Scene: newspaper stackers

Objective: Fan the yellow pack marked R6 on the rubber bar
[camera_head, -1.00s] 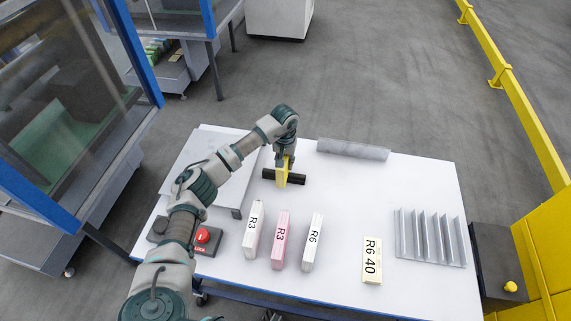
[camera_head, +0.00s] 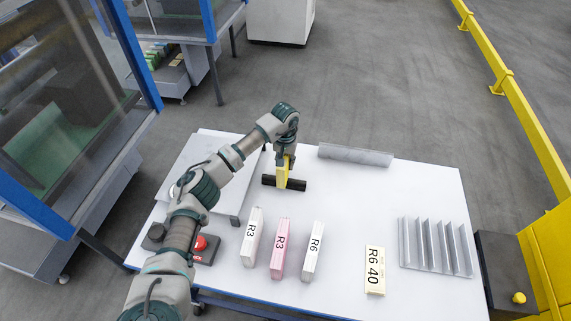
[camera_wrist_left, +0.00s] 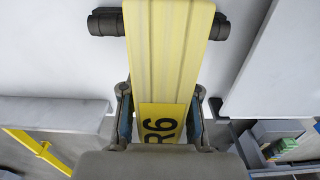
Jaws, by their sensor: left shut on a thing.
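My left gripper (camera_head: 286,158) is shut on the yellow pack (camera_head: 283,174), holding it by its upper end. In the left wrist view the pack (camera_wrist_left: 168,50) runs away between the fingers of the gripper (camera_wrist_left: 160,112), with the R6 mark near the grip. The black rubber bar (camera_head: 298,185) lies on the table at the pack's lower end. In the left wrist view the bar (camera_wrist_left: 104,24) shows on both sides of the pack, which covers its middle. I cannot tell whether they touch. My right gripper is not in view.
White R3 (camera_head: 251,238), pink R3 (camera_head: 280,250) and white R6 (camera_head: 313,252) packs stand nearby. A cream R6 40 card (camera_head: 375,271), ribbed metal rack (camera_head: 436,248), back metal strip (camera_head: 355,155), raised grey plate (camera_head: 200,165) and red button (camera_head: 200,243) share the white table (camera_head: 420,190).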

